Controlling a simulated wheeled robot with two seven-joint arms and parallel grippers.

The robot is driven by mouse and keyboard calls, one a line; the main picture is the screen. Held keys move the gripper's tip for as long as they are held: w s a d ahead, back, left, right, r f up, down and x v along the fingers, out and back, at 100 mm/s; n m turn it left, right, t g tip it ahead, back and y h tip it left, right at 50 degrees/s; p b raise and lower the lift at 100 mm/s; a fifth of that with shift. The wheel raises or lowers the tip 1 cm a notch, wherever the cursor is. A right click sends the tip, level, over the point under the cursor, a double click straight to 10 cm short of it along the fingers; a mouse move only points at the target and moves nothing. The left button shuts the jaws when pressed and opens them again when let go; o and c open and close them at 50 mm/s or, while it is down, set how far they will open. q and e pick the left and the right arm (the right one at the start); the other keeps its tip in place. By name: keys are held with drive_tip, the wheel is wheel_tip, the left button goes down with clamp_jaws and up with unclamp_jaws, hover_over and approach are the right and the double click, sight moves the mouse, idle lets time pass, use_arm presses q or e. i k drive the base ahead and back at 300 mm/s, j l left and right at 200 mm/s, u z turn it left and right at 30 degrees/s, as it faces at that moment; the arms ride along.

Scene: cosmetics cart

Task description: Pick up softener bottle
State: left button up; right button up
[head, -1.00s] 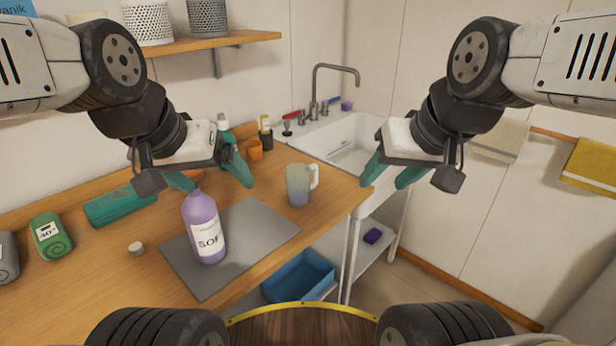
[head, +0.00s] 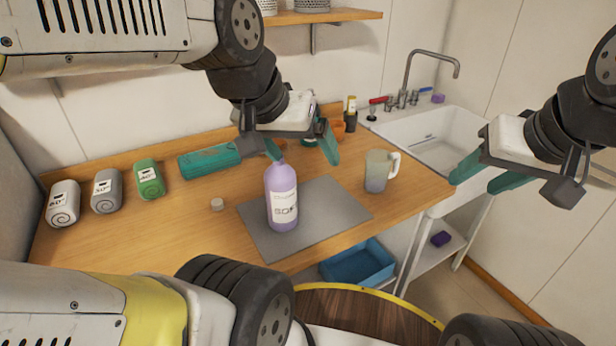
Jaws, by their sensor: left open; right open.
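The softener bottle (head: 282,190) is lilac with a white label and stands upright on a grey mat (head: 341,202) on the wooden counter. My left gripper (head: 303,155) is open, its teal fingers behind and above the bottle's top in the picture. One finger shows close beside the bottle's neck; I cannot tell whether they touch. Nothing is between the fingers that I can make out. My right gripper (head: 478,178) is open and empty, to the right near the sink front, well apart from the bottle.
A measuring jug (head: 378,172) stands right of the bottle. A teal case (head: 209,159) and rolled towels (head: 149,179) lie further left. The sink (head: 440,140) is at right; a blue bin (head: 358,264) sits below the counter.

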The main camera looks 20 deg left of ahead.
sight(281, 192)
drive_tip(key=k+l+u, duration=0.25)
drive_tip(key=k+u, duration=0.65)
drive_tip(key=k, duration=0.15)
